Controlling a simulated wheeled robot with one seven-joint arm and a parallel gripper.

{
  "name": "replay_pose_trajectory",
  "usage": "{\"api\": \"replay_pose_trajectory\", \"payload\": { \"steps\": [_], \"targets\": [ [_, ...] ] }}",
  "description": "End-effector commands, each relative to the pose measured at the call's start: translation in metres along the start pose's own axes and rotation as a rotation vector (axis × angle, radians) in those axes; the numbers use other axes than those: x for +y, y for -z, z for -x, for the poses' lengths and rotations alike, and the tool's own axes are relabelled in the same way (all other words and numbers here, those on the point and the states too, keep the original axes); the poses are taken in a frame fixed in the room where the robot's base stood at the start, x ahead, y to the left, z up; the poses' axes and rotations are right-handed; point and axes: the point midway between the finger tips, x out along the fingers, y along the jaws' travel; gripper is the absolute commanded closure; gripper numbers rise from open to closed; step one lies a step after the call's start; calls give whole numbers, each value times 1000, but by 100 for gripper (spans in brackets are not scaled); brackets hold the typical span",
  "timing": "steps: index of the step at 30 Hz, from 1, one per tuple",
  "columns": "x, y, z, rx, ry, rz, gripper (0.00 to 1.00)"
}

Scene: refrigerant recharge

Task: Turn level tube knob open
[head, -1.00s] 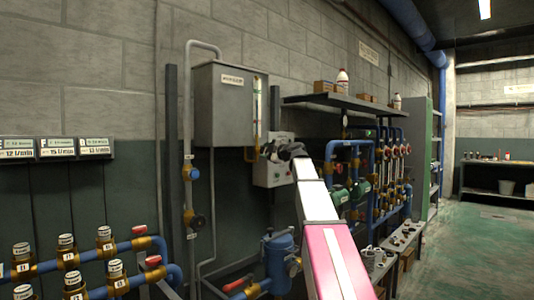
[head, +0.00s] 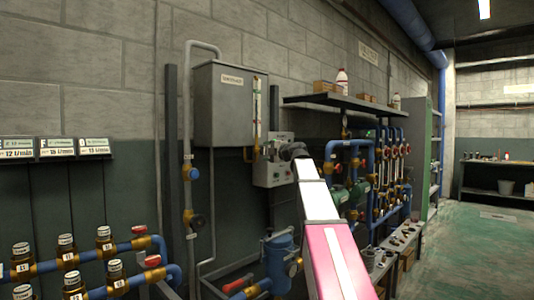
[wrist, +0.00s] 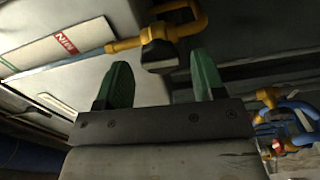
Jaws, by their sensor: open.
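The level tube (head: 257,97) runs upright on the right side of the grey tank (head: 230,105), with a brass fitting (head: 251,154) at its lower end. In the wrist view the dark knob (wrist: 159,54) sits on a yellow fitting (wrist: 183,27), beside the white scale plate (wrist: 58,42) marked MIN. My gripper (wrist: 161,72) is open, with its two green fingers apart. In this view the knob lies between and just beyond the fingertips, and I see no contact. In the head view my wrist hides the fingers.
A grey control box (head: 275,165) is close behind my wrist. A grey shelf (head: 340,102) with bottles and boxes juts out to the right. Blue pipes with valves (head: 388,165) stand below it. A vertical pipe (head: 187,120) runs left of the tank. The green floor (head: 480,240) at right is clear.

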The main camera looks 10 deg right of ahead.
Motion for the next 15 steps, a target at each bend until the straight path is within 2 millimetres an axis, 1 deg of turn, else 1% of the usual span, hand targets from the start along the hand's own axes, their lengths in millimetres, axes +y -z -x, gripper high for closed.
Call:
{"api": "replay_pose_trajectory", "payload": {
  "steps": [3, 15],
  "targets": [
    [0, 1, 13, -1, -1, 0, 37],
    [-1, 0, 54, -2, -1, -1, 37]
  ]
}}
